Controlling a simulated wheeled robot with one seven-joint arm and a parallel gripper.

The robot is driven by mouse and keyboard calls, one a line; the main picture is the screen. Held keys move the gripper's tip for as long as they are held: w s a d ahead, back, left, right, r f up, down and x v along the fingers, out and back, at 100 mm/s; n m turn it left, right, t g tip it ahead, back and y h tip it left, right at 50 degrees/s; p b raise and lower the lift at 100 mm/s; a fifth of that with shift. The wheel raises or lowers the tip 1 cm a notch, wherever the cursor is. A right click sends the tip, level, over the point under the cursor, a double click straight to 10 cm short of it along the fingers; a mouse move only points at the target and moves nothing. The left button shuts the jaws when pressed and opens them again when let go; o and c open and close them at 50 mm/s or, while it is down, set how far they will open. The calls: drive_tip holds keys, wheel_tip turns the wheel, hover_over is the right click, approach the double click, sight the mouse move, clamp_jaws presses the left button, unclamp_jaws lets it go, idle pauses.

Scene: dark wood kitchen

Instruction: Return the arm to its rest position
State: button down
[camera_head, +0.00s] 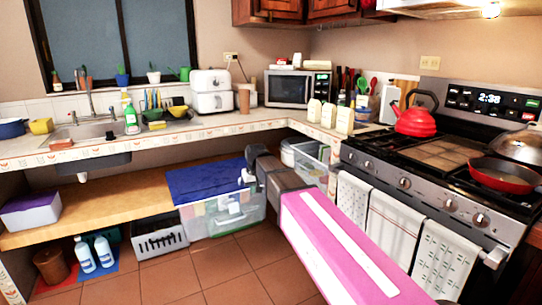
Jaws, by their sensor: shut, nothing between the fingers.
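My arm reaches in from the bottom right, with a pink and white link nearest and dark grey links beyond it. Its far end is above the floor, in front of the clear storage bin with the blue lid. My gripper (246,177) shows small and pale at that end, partly hidden by the grey links. It is shut and holds nothing.
The stove (440,190) with hanging towels stands right of my arm. A red kettle (416,116) and red pan (502,174) sit on it. The blue-lidded bin (222,222) is behind my arm's end, under the counter. Tiled floor (215,278) is open at front left.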

drive_tip(key=s+d+f+m, duration=0.1)
drive_tip(key=s+d+f, duration=0.5)
drive_tip(key=d, duration=0.4)
drive_tip(key=s+d+f+m+g, duration=0.1)
drive_tip(key=s+d+f+m, duration=0.1)
drive_tip(key=s+d+f, duration=0.4)
drive_tip(key=s+d+f+m+g+h, duration=0.1)
drive_tip(key=s+d+f, duration=0.5)
drive_tip(key=d, duration=1)
drive_tip(key=shift+f+m, duration=0.6)
drive_tip(key=shift+f, duration=0.25)
drive_tip(key=shift+s, duration=0.1)
